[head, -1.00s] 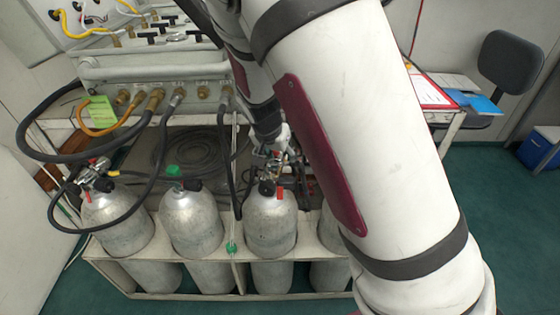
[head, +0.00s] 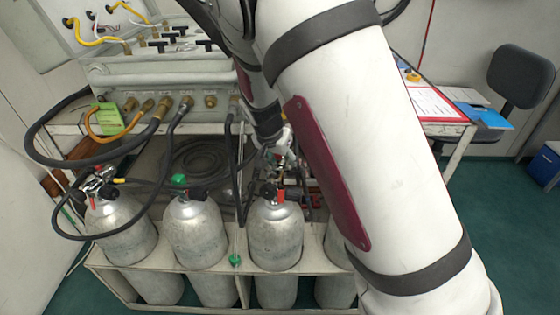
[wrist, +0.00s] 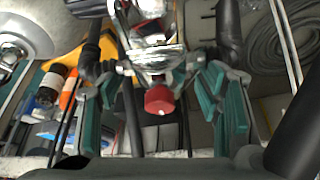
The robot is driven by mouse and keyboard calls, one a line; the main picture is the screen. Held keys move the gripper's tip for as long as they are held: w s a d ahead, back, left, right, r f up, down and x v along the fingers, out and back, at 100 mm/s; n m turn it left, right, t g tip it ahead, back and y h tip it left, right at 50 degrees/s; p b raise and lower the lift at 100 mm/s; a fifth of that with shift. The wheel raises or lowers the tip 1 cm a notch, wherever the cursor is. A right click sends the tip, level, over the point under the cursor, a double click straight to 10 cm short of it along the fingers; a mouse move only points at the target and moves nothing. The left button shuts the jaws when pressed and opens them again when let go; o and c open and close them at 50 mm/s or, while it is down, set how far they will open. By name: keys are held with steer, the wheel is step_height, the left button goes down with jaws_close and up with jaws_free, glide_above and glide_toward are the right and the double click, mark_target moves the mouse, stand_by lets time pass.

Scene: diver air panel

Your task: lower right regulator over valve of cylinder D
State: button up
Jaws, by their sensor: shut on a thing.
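My gripper (head: 281,158) is shut on the right regulator, behind and slightly above the valve of the third cylinder from the left. In the wrist view the regulator (wrist: 150,62), shiny metal with a red knob (wrist: 159,99), sits between the teal finger pads of my gripper (wrist: 160,92). Cylinder D (head: 336,238), the rightmost grey cylinder, is mostly covered by my arm in the head view, and its valve is hidden there. I cannot tell the regulator's distance from that valve.
The third cylinder (head: 275,238) has a black knob and red tag. Two more cylinders (head: 197,232) (head: 122,232) stand left in the white rack (head: 215,282). Black hoses (head: 228,160) hang from the panel (head: 160,75). A desk (head: 450,129) with papers is at right.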

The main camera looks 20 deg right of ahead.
steer(key=shift+f+b, duration=0.75)
steer(key=shift+f, duration=1.2)
stand_by(2.0)
steer(key=o, duration=1.8)
steer(key=v, duration=1.2)
steer(key=shift+d, duration=0.1)
